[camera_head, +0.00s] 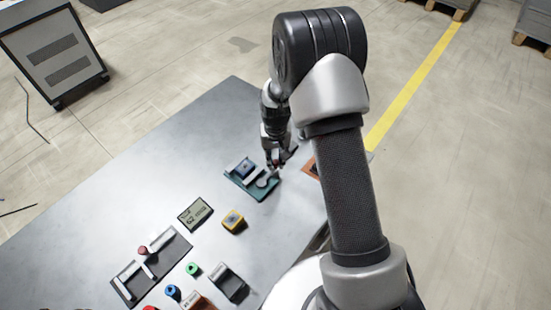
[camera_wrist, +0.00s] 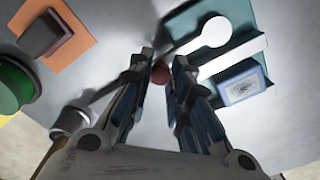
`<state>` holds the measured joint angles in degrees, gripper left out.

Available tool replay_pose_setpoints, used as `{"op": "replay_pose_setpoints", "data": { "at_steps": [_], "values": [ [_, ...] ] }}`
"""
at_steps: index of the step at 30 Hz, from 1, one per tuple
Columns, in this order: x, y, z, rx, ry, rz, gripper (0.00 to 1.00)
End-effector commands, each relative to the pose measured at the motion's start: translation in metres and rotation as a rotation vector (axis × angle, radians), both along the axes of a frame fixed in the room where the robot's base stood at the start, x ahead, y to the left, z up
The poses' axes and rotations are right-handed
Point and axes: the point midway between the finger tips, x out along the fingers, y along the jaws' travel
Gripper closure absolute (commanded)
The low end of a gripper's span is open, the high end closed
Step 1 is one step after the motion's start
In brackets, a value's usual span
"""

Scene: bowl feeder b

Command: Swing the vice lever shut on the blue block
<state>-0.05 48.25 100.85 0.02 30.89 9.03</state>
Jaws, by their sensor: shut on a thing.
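The vice has a teal base (camera_head: 262,193) on the grey table, and it also shows in the wrist view (camera_wrist: 185,22). The blue block (camera_head: 245,169) sits on the base; in the wrist view the block (camera_wrist: 242,90) lies beside a pale jaw bar (camera_wrist: 232,58). The lever's round white hub (camera_wrist: 214,32) is at the other side of that bar. I cannot tell whether the bar touches the block.
An orange mat (camera_wrist: 82,38) with a dark block (camera_wrist: 50,35) lies near my gripper. The table's far left is clear.

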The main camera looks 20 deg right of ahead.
Motion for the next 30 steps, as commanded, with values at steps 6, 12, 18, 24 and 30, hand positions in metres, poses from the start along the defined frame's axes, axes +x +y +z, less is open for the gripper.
{"op": "replay_pose_setpoints", "data": {
  "at_steps": [6,12,18,24,30],
  "values": [
    [0.0,0.0,0.0,0.0,0.0,-0.005,1.0],
    [-0.004,-0.003,0.0,0.0,0.0,-0.055,1.0],
    [-0.012,-0.007,0.0,0.0,0.001,-0.177,1.0],
    [-0.025,-0.012,0.0,-0.001,0.003,-0.356,1.0],
    [-0.04,-0.015,0.0,-0.002,0.003,-0.547,1.0]
  ]
}}
